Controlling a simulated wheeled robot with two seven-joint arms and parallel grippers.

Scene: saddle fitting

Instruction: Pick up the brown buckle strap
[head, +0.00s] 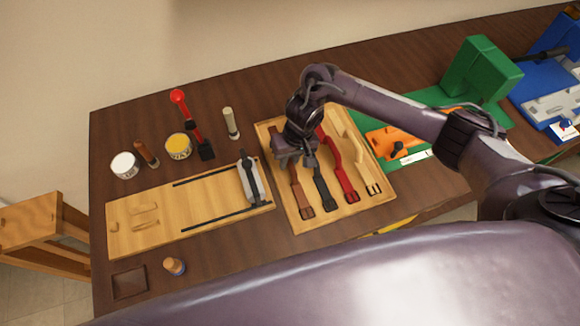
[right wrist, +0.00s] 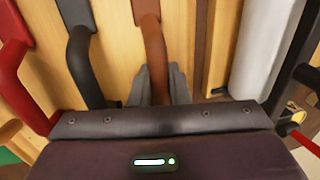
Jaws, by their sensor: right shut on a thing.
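The brown buckle strap (head: 299,194) lies in the wooden tray (head: 337,219), leftmost of several straps. Its buckle end points toward the tray's near edge. My right gripper (head: 292,160) is over its far part and hides that part in the head view. In the right wrist view the brown strap (right wrist: 152,45) runs between the two grey fingers (right wrist: 158,88), which are shut on it. The strap appears still in its place in the tray. My left gripper is not in view.
A black strap (head: 321,190), a red strap (head: 347,184) and a pale strap (head: 361,165) lie to the right in the tray. A wooden board with black rails (head: 180,215) stands close on the left. Tins, a red-handled tool (head: 183,108) and a green block (head: 478,68) are farther off.

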